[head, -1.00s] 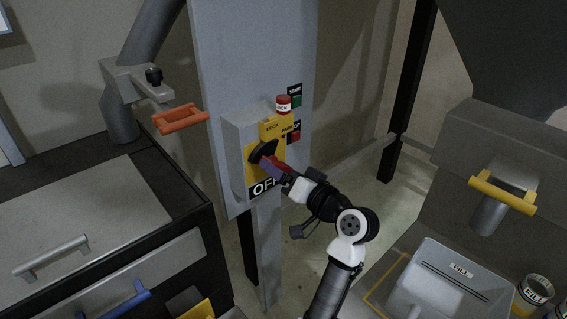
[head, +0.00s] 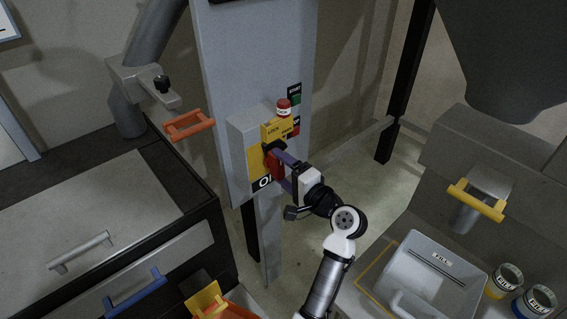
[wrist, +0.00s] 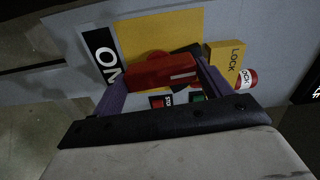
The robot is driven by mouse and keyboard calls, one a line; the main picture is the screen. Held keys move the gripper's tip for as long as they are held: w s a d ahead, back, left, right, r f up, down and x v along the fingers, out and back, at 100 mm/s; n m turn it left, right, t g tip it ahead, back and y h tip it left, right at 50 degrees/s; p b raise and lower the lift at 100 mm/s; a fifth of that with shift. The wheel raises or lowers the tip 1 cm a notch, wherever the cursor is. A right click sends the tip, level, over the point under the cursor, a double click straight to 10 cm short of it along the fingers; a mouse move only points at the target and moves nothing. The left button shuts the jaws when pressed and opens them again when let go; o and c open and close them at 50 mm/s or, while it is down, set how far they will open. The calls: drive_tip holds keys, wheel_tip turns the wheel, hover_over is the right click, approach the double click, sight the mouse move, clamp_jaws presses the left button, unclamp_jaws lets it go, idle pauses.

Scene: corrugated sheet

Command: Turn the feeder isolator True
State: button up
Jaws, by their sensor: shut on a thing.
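The feeder isolator is a grey box (head: 240,150) on a grey post panel, with a yellow face plate (head: 254,163). Its red handle (head: 275,164) stands out from the plate, and it also shows in the wrist view (wrist: 160,70). My gripper (head: 280,168) is shut on the red handle, with a purple finger on each side of it in the wrist view (wrist: 163,80). In the wrist view an ON label (wrist: 105,60) shows beside the plate. In the head view only an O of the lower label (head: 263,182) shows.
A yellow LOCK block (head: 272,131) and a red-capped LOCK piece (head: 283,107) sit above the handle. Green START (head: 296,99) and red buttons are close by on the right. An orange handle (head: 189,124) juts out at left. A drawer cabinet (head: 100,215) stands front left.

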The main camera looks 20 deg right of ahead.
drive_tip(key=shift+r+m, duration=0.15)
drive_tip(key=shift+m, duration=0.25)
drive_tip(key=o, duration=1)
drive_tip(key=shift+s+d+f, duration=0.15)
drive_tip(key=shift+s+f, duration=0.05)
drive_tip(key=shift+s, duration=0.1)
drive_tip(key=b+v, duration=0.3)
drive_tip(key=v, duration=1)
drive_tip(key=shift+r, duration=0.15)
